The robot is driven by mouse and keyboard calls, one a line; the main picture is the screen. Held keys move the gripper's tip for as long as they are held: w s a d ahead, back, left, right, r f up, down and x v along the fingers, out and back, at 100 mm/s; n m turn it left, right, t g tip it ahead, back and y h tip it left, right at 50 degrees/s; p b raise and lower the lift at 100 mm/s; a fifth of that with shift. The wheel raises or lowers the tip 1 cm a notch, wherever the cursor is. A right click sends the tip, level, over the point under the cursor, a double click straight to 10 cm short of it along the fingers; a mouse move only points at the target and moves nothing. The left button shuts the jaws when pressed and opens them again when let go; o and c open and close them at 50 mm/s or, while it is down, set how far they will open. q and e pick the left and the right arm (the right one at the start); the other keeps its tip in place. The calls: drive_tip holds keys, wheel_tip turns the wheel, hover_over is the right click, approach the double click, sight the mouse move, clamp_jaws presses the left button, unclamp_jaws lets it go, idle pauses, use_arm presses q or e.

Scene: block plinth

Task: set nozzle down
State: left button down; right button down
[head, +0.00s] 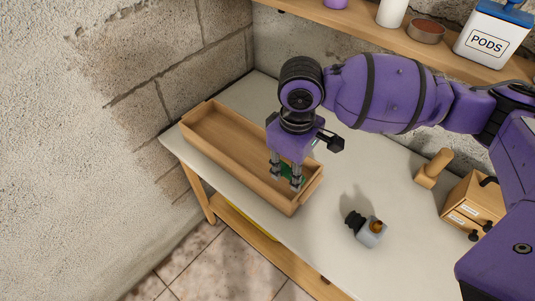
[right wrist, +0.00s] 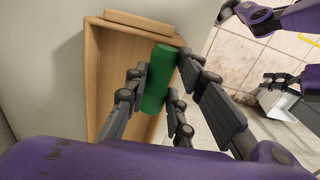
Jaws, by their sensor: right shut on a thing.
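The nozzle appears to be the green, roughly cylindrical piece (head: 291,171) between the fingers of my right gripper (head: 286,180). In the right wrist view the green nozzle (right wrist: 159,80) lies between the dark finger pads, and my right gripper (right wrist: 160,100) is shut on it. The gripper points down at the right end of the long wooden tray (head: 217,160), with the nozzle over the tray's inside. I cannot tell whether it touches the tray floor.
A grey device with a black knob (head: 367,231) stands on the white bench (head: 400,205), right of the tray. A wooden block (head: 433,169) and small drawer box (head: 471,203) stand farther right. A shelf (head: 330,27) with containers runs behind. The tray's left part is empty.

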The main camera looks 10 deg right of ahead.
drive_tip(key=w+f, duration=0.1)
drive_tip(key=w+d+f, duration=0.1)
drive_tip(key=f, duration=0.2)
drive_tip(key=shift+w+d+f+b, duration=0.15)
drive_tip(key=shift+w+f+b, duration=0.15)
drive_tip(key=shift+w, duration=0.1)
drive_tip(key=shift+w+d+f, duration=0.15)
drive_tip(key=shift+w+f, duration=0.15)
drive_tip(key=f, duration=0.3)
drive_tip(key=shift+w+d+f, duration=0.1)
drive_tip(key=shift+w+f, duration=0.2)
drive_tip(key=shift+f, duration=0.1)
use_arm(q)
drive_tip(key=shift+s+a+f, duration=0.1)
drive_tip(key=shift+s+f, duration=0.3)
drive_tip(key=shift+f, duration=0.3)
use_arm(e)
drive_tip(key=shift+r, duration=0.1)
drive_tip(key=c, duration=1.5)
unclamp_jaws()
drive_tip(key=shift+f, duration=0.2)
use_arm(q)
drive_tip(key=shift+f, duration=0.1)
drive_tip(key=shift+s, duration=0.1)
use_arm(e)
drive_tip(key=shift+r, duration=0.1)
